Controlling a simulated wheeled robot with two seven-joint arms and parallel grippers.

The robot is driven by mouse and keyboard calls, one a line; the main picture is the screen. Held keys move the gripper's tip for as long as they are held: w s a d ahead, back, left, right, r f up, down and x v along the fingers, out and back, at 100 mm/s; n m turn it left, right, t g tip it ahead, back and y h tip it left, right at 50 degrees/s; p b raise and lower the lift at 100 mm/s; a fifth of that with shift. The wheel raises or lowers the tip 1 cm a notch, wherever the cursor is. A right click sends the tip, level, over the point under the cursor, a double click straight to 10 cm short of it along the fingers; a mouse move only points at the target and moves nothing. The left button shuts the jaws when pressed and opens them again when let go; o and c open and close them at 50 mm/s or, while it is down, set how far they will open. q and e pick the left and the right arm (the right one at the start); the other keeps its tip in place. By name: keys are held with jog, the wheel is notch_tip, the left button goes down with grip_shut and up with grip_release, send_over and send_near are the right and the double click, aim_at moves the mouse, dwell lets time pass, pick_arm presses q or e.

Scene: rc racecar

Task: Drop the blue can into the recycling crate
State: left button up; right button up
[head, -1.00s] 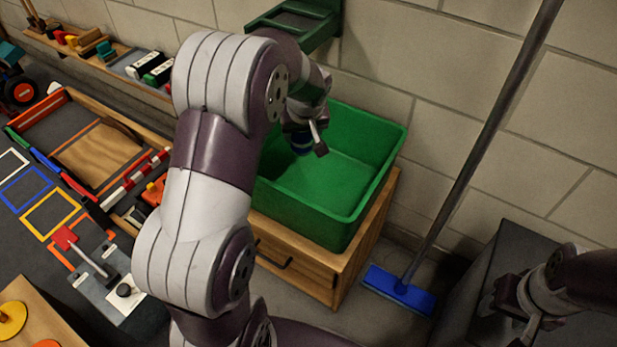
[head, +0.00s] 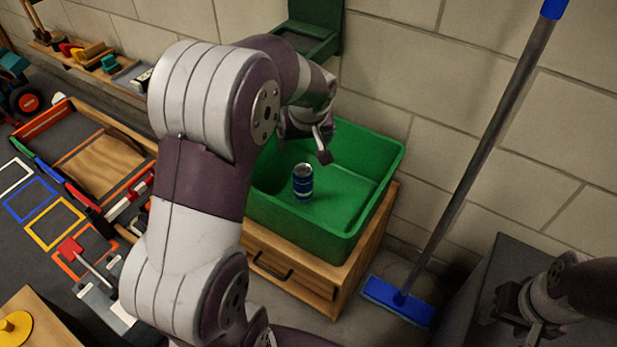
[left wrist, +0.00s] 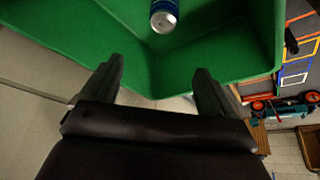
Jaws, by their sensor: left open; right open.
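The blue can (head: 303,182) with a silver top stands upright on the floor of the green recycling crate (head: 366,221). In the left wrist view the can (left wrist: 164,14) shows at the top edge, beyond and apart from the fingers, with the green crate (left wrist: 235,40) around it. My left gripper (head: 318,147) is above the back part of the crate, open and empty; its two spread fingers show in the left wrist view (left wrist: 160,88). My right gripper (head: 520,322) is at the lower right, open, far from the crate and can.
The crate sits on a wooden drawer cabinet (head: 290,270). A broom with a blue head (head: 398,301) leans against the wall to the right. A dark grey box (head: 500,262) stands beside my right arm. A mat with coloured squares (head: 50,215) lies at the left.

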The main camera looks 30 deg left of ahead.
pick_arm(q)
jog(key=p+v, duration=0.1)
jog(key=v, duration=0.5)
jog(key=shift+f+p, duration=0.1)
jog(key=shift+p, duration=0.25)
pick_arm(e)
notch_tip(320, 180, up, 3)
jog(key=shift+f, duration=0.15)
